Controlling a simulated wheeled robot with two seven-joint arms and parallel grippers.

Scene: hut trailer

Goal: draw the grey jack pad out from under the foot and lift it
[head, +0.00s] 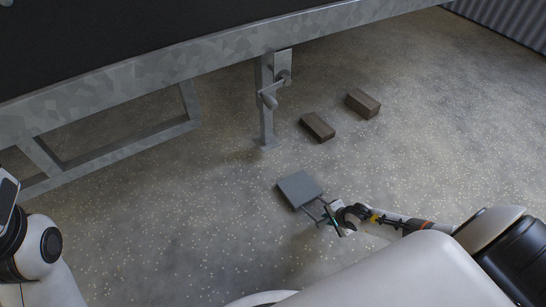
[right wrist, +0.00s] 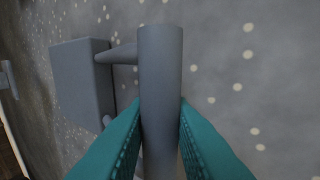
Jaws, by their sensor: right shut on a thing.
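The grey jack pad (head: 299,189) is a flat square plate with a bar handle on its near right side. It is clear of the foot (head: 268,144) at the bottom of the trailer's jack leg, nearer to me. My right gripper (head: 330,215) is shut on the handle. In the right wrist view the teal fingers (right wrist: 160,140) lie on both sides of the grey handle bar (right wrist: 160,65), and the pad (right wrist: 82,85) shows at left. I cannot tell how high the pad is above the ground. My left gripper is not in view.
Two brown blocks, one nearer (head: 318,127) and one farther (head: 363,103), lie on the ground right of the jack leg (head: 265,100). The galvanised trailer frame (head: 170,70) crosses above, with a crank handle (head: 269,95) on the leg. Speckled ground around the pad is free.

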